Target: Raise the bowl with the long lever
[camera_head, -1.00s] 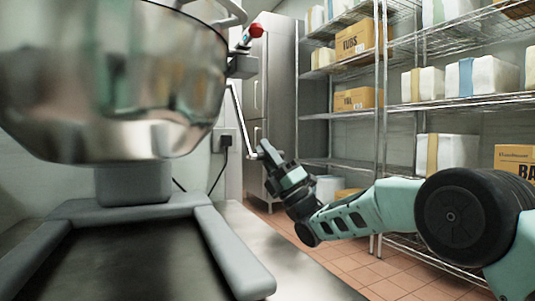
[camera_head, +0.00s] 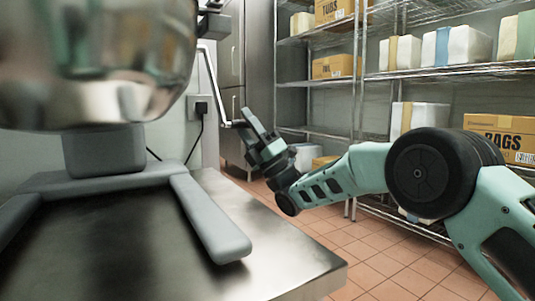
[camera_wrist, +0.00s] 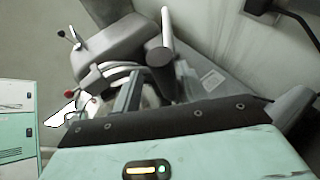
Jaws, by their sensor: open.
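The large shiny metal bowl (camera_head: 110,75) fills the upper left of the head view, cut off by the frame. It is above the grey forked base (camera_head: 205,215) of the machine. The long lever (camera_head: 211,85) is a thin bent metal rod hanging down the machine's side, with a short crosswise end. My gripper (camera_head: 254,127) is open beside that lower end; in the head view they overlap, and I cannot tell whether they touch. In the wrist view, a grey rod with a dark end (camera_wrist: 163,42) lies ahead of my gripper (camera_wrist: 152,88).
The machine stands on a metal table (camera_head: 270,255), whose right corner shows. A wall socket with a black cable (camera_head: 198,108) is behind the lever. Wire shelves with boxes (camera_head: 430,75) stand at the back right. The wrist view shows a red knob (camera_wrist: 70,93) on the machine.

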